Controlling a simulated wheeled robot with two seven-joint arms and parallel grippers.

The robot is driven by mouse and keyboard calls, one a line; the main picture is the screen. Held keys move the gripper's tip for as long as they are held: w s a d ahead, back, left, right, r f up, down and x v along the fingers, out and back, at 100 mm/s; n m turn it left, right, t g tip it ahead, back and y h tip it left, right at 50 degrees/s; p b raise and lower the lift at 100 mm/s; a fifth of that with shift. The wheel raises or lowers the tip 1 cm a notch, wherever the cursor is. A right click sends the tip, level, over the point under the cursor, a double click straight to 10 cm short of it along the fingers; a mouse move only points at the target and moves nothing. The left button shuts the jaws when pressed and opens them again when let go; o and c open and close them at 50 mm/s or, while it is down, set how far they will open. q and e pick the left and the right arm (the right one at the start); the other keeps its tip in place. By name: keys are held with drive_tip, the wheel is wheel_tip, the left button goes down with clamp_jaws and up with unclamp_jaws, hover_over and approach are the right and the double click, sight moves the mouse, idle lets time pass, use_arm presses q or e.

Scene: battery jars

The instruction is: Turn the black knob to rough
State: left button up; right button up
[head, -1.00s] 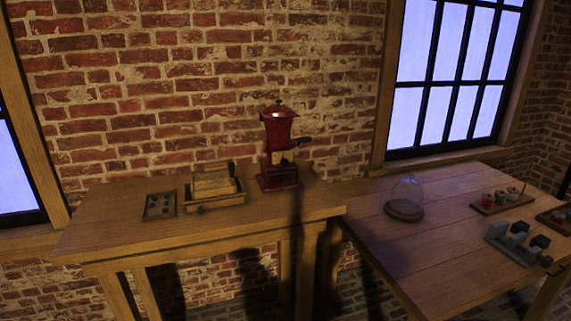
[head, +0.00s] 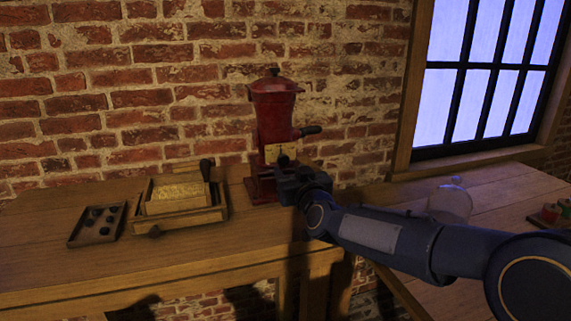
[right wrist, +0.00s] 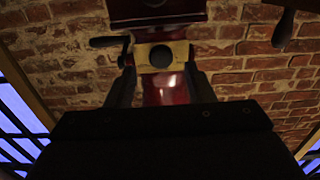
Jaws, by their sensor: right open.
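A red grinder (head: 275,105) stands upright on the wooden table against the brick wall. It has a yellow plate on its front with a round black knob (head: 283,160). The knob (right wrist: 161,56) also shows in the right wrist view, in the middle of the yellow plate (right wrist: 180,47). My right gripper (head: 288,178) is just in front of the grinder, at about the knob's height or slightly below. In the right wrist view its two fingers (right wrist: 161,85) are apart, one on each side below the knob, with nothing between them. Marks around the knob are too small to read. My left gripper is out of view.
A black side handle (head: 311,130) sticks out from the grinder's right. A wooden box with a yellowish block (head: 175,192) and a small tray with dark discs (head: 97,224) stand to the left. A glass dome (head: 450,202) is on the right table.

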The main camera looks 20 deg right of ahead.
sight(284, 162)
drive_tip(key=w, duration=0.7)
drive_tip(key=shift+a, duration=0.15)
drive_tip(key=shift+c, duration=0.2)
drive_tip(key=c, duration=0.9)
drive_tip(key=shift+o, duration=0.2)
